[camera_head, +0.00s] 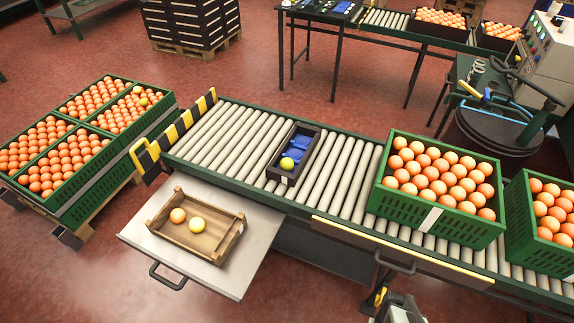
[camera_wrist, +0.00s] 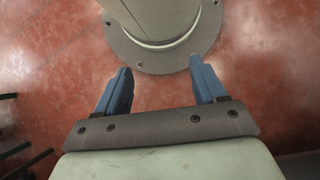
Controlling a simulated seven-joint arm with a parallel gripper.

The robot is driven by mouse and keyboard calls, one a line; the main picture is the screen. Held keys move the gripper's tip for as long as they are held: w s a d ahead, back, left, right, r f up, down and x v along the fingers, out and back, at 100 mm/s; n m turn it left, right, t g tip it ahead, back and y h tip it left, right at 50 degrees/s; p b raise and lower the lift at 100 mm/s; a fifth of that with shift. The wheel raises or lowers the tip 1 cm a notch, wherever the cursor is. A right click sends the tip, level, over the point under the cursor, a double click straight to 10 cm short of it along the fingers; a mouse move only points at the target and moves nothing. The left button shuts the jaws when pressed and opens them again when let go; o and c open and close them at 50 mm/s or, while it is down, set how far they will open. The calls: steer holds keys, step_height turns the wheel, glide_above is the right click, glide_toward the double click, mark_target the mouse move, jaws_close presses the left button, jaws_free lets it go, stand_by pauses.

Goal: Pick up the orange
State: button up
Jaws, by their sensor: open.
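Many more oranges (camera_head: 438,178) fill a green crate (camera_head: 425,221) on the roller conveyor. My gripper (camera_wrist: 160,68) shows in the wrist view with its two blue fingers wide apart and nothing between them.
Another green crate (camera_head: 536,258) stands at the right edge. Green crates of oranges (camera_head: 84,192) stand at left. The shelf (camera_head: 234,283) is otherwise bare.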

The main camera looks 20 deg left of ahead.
mark_target(287, 160)
steer(key=w+a+f+m+t+y, duration=0.25)
steer(key=w+a+m+t, duration=0.2)
steer(key=w+a, duration=1.05)
steer(key=s+a+r+n+h, duration=0.1)
steer(key=a+r+n, duration=0.3)
steer(key=a+r, duration=0.9)
steer(key=w+a+r+n, duration=0.3)
steer(key=w+a+r, duration=0.2)
steer(key=r, duration=0.2)
steer(key=w+a+r+n, duration=0.3)
steer(key=w+a+r, duration=0.2)
steer(key=a+r, duration=0.1)
steer(key=w+a+r+n, duration=0.3)
steer(key=w+a+r, duration=0.2)
steer(key=r, duration=0.3)
steer(key=shift+w+a+t+h, duration=0.25)
steer(key=shift+w+a, duration=0.15)
steer(key=shift+a, duration=0.25)
steer(key=w+a+r+t, duration=0.3)
steer(key=w+r, duration=0.5)
steer(key=w, duration=0.4)
steer(key=shift+n, duration=0.35)
steer(key=f, duration=0.8)
steer(key=shift+w+a, duration=0.2)
steer(key=shift+a, duration=0.2)
steer(key=shift+w+f, duration=0.15)
steer(key=shift+f, duration=2.45)
steer(key=c, duration=0.8)
